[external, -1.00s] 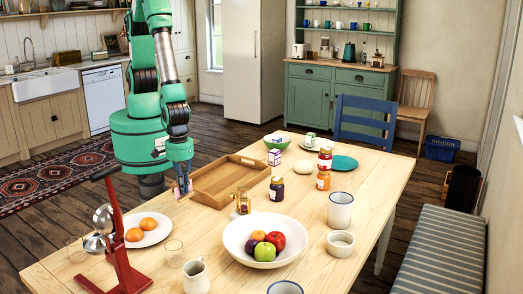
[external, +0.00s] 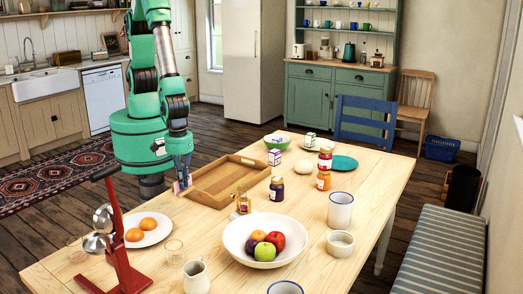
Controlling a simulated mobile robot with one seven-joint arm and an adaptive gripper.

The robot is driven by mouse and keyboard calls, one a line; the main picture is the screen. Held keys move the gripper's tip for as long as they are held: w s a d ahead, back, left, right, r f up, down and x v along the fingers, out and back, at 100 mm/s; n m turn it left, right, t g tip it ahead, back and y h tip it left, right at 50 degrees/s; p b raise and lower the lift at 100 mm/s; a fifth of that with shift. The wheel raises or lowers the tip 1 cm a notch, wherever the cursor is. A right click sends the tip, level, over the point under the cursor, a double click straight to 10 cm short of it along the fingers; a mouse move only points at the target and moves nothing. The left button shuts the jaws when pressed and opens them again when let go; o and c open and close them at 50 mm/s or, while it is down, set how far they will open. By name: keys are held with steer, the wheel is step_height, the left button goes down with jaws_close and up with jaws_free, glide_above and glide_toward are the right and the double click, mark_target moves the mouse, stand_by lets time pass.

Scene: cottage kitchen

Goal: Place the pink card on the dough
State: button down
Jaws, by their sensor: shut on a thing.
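My gripper (external: 183,181) is at the left edge of the table, just left of the wooden tray. It is shut on the pink card (external: 178,187), which shows as a small pink patch at the fingertips. My fingers hide part of the card, and I cannot tell whether it touches the table. The dough (external: 303,167) is a pale, rounded lump toward the far side of the table, right of the tray and well away from my gripper.
The wooden tray (external: 204,198) lies between my gripper and the dough. Jars (external: 324,170), small cartons (external: 275,157), a green bowl (external: 277,145) and a teal plate (external: 345,163) surround the dough. A fruit bowl (external: 235,236) and a red stand (external: 121,258) are nearer.

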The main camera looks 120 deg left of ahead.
step_height(320, 180, up, 9)
steer(key=w+a+b, duration=0.1)
steer(key=w+a, duration=0.3)
steer(key=a, duration=0.6)
steer(key=w+a, duration=0.5)
steer(key=a, duration=0.6)
steer(key=s+a+b, duration=0.1)
steer(key=a+b, duration=0.1)
steer(key=a, duration=2.6)
steer(key=shift+s+a+f, duration=0.1)
steer(key=shift+f, duration=1.35)
steer(key=shift+s+a+f, duration=0.1)
steer(key=shift+f, duration=1.3)
steer(key=w+a, duration=0.2)
steer(key=w, duration=0.3)
steer(key=w+a+f+b, duration=0.1)
steer(key=w, duration=0.4)
steer(key=w+a, duration=0.2)
steer(key=w, duration=0.3)
steer(key=shift+a+f+b, duration=0.2)
steer(key=shift+a+b, duration=0.15)
steer(key=shift+b, duration=0.05)
